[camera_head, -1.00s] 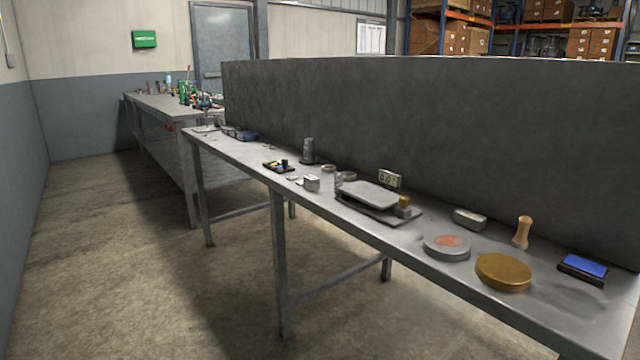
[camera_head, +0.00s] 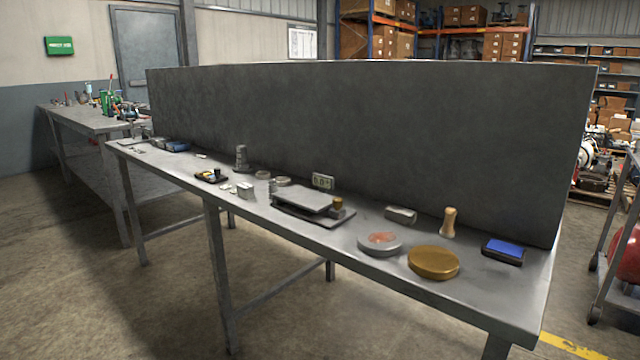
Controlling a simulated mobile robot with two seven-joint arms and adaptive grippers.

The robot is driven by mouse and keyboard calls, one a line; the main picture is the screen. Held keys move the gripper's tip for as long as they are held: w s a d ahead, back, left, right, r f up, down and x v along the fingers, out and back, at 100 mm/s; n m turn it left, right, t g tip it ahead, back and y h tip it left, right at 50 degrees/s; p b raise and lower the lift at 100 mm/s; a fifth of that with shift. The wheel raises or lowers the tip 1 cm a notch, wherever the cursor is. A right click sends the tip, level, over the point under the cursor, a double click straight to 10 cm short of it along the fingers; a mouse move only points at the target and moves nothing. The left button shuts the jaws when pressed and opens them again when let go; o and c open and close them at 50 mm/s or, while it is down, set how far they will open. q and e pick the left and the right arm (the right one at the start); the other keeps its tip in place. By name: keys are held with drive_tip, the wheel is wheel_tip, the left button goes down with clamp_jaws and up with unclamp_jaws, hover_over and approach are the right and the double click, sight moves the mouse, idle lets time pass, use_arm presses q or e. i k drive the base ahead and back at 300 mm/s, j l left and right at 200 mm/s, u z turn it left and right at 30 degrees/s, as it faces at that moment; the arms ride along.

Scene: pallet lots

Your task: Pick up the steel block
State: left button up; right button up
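Two grey metallic blocks lie on the long grey table (camera_head: 330,262); I cannot tell for sure which is the steel block. One is a small boxy block (camera_head: 246,190), left of the scale with the flat plate (camera_head: 303,200). The other is a longer block with rounded edges (camera_head: 400,215), right of the scale and behind a round grey tin with a reddish top (camera_head: 380,243). Both are unobstructed. Neither of my grippers is in view.
A brass round tin (camera_head: 433,263), a wooden handle (camera_head: 448,222) and a blue ink pad (camera_head: 503,251) are at the table's right end. A tall dark panel (camera_head: 370,140) closes the back edge. The floor in front is clear. A cart (camera_head: 615,250) stands far right.

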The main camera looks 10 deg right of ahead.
sight(245, 191)
drive_tip(key=i+j+z, duration=0.1)
drive_tip(key=z, duration=0.35)
drive_tip(key=j+z, duration=0.1)
drive_tip(key=z, duration=0.35)
drive_tip(key=i+j+z, duration=0.1)
drive_tip(key=z, duration=0.35)
drive_tip(key=j+z, duration=0.3)
drive_tip(key=j, duration=0.3)
drive_tip(key=j+z, duration=0.35)
drive_tip(key=j, duration=0.25)
drive_tip(key=j+z, duration=0.25)
drive_tip(key=j, duration=0.9)
drive_tip(key=k, duration=0.05)
